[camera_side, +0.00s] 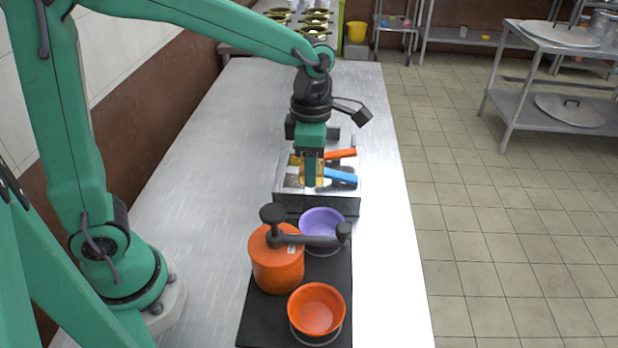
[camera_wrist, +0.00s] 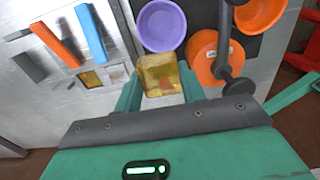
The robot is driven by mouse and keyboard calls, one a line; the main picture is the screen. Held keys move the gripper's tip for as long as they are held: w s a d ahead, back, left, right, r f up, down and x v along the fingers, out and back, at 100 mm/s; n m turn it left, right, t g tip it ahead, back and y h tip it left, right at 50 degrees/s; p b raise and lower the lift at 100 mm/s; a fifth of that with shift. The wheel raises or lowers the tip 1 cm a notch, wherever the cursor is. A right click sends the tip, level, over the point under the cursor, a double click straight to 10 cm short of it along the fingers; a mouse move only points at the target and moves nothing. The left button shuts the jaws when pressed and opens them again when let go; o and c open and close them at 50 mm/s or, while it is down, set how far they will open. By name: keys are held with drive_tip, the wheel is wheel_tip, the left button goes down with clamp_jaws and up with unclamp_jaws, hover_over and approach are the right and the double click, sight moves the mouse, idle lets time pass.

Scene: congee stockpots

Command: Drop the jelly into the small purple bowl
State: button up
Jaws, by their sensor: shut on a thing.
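The jelly is a translucent amber block with a reddish spot inside, seen between my fingers in the wrist view (camera_wrist: 160,74). My gripper (camera_side: 312,174) is shut on it; the fingers also show in the wrist view (camera_wrist: 158,88). In the side view the fingers partly hide the jelly. The small purple bowl (camera_side: 322,224) stands on a dark stand behind the orange bowl, beside an orange pot. It also shows at the top of the wrist view (camera_wrist: 160,26). My gripper is above the tray, on the far side of the purple bowl.
The orange pot (camera_side: 277,268) has a dark crank arm (camera_side: 310,237) reaching across beside the purple bowl. An orange bowl (camera_side: 316,309) stands nearest the camera. The metal tray (camera_side: 348,188) holds orange-handled (camera_side: 341,153) and blue-handled (camera_side: 341,176) tools.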

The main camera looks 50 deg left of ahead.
drive_tip(key=d, duration=0.2)
drive_tip(key=w+d+f, duration=0.1)
drive_tip(key=d, duration=0.1)
drive_tip(key=shift+f, duration=0.1)
drive_tip(key=shift+f, duration=2.95)
drive_tip(key=o, duration=1.1)
drive_tip(key=shift+c, duration=0.2)
drive_tip(key=shift+r, duration=0.1)
